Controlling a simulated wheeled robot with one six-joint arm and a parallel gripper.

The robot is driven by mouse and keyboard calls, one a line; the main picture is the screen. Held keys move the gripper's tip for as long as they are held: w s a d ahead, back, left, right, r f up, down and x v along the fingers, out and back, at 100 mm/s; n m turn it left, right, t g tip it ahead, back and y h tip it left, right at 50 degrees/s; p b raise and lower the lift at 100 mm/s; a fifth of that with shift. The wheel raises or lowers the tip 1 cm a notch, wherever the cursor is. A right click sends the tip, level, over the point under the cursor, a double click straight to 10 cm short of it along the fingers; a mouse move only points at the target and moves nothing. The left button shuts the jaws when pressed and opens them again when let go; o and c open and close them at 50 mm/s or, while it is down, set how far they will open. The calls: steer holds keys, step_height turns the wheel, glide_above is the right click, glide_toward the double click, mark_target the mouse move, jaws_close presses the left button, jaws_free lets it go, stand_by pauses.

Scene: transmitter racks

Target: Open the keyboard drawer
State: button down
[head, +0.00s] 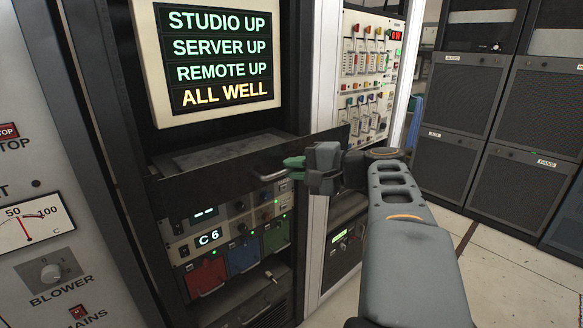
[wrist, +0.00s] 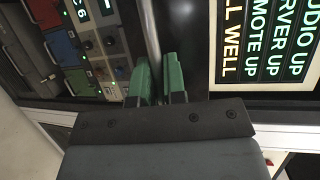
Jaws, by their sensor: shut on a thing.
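The keyboard drawer (head: 205,188) is a dark, wide panel in the rack below the lit status screen. It stands out in front of the rack, and a grey surface (head: 215,152) shows behind its front edge. Its pale bar handle (head: 268,175) is on the front panel. My gripper (head: 294,163) has green fingers and is at the right end of the handle. In the wrist view the fingers (wrist: 160,78) are shut on the handle bar (wrist: 152,35), which runs between them. The fingers hide part of the handle.
The status screen (head: 222,58) is above the drawer. Rack units with red, blue and green modules (head: 242,255) are below it. A white switch panel (head: 368,75) is to the right, and a meter panel (head: 35,225) is at the left. Pale floor (head: 510,275) is open at the right.

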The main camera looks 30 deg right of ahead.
steer(key=shift+s, duration=0.25)
steer(key=c, duration=1.2)
jaws_free()
steer(key=v, duration=1.3)
steer(key=shift+s+d, duration=0.2)
steer(key=shift+s, duration=0.1)
steer(key=shift+r, duration=0.1)
